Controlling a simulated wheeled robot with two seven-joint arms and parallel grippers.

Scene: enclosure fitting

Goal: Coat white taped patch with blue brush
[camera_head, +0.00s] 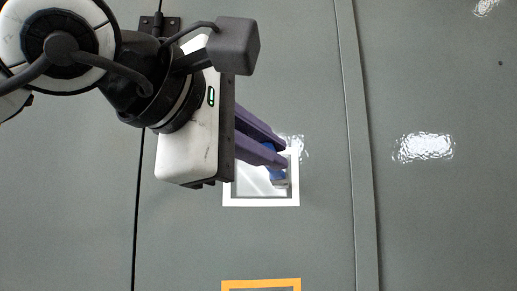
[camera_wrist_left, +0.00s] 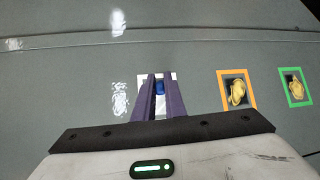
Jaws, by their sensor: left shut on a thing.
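The white taped patch (camera_head: 229,201) is a white square outline on the grey panel in the middle of the head view. Its inside is partly pale and shiny, and its upper left is hidden by my gripper. It also shows in the left wrist view (camera_wrist_left: 173,76). My left gripper (camera_head: 282,156), with purple fingers, reaches over the patch. It is shut on the blue brush (camera_head: 280,177), whose blue part shows between and below the fingertips, over the inside of the patch near its right edge. I cannot tell whether the brush touches the panel. My right gripper is not in view.
An orange taped square (camera_wrist_left: 237,92) and a green taped square (camera_wrist_left: 295,87), each with a yellowish lump inside, lie right of the white patch in the wrist view. A raised seam (camera_head: 357,150) runs down the panel. A dark hinge (camera_head: 159,25) sits at the upper left.

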